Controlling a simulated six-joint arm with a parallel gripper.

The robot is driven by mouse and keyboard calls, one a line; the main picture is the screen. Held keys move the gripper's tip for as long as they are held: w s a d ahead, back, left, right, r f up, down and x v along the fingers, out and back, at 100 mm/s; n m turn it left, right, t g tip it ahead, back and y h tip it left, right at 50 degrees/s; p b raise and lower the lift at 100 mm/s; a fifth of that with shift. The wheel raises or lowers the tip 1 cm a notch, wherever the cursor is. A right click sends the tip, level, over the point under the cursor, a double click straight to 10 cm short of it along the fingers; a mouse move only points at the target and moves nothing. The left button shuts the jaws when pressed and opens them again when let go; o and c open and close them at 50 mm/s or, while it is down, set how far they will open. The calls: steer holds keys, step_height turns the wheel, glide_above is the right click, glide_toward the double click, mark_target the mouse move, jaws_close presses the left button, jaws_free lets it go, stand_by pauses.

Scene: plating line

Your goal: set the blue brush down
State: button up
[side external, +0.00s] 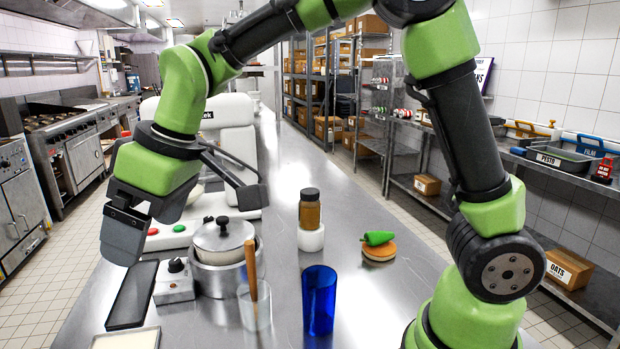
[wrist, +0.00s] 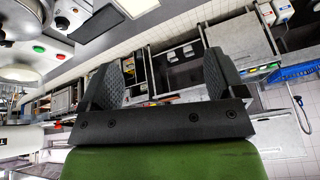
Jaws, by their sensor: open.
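My gripper (side external: 186,218) is open, above the left part of the steel counter, near the lidded pot (side external: 222,240). In the wrist view my gripper (wrist: 163,65) shows two dark textured fingers spread wide, with nothing between them. I cannot pick out a blue brush for certain in either view. A blue object (wrist: 292,72) at the right of the wrist view is too small and far to identify, and it is well away from the fingers.
On the counter (side external: 375,315) stand a blue cup (side external: 319,300), a clear cup with a wooden stick (side external: 254,300), a brown jar (side external: 310,210) and a bun with a green item (side external: 379,246). A dark flat tray (side external: 132,295) lies at the left. The front right of the counter has free room.

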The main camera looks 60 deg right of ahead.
steer(key=s+d+r+m+t, duration=0.1)
steer(key=s+d+r+m, duration=0.2)
steer(key=s+d, duration=0.2)
steer(key=s+d+r+m+t, duration=0.1)
steer(key=s+d+r+m, duration=0.2)
steer(key=s, duration=0.6)
steer(key=shift+d+m+t+h, duration=0.3)
steer(key=shift+d+m, duration=0.4)
steer(key=shift+d, duration=0.5)
steer(key=shift+o, duration=1)
steer(key=s, duration=0.1)
steer(key=s+d+f+m, duration=0.1)
steer(key=s, duration=0.1)
steer(key=s+m, duration=0.1)
steer(key=shift+s+d+f+t, duration=0.25)
steer(key=shift+s+t, duration=0.15)
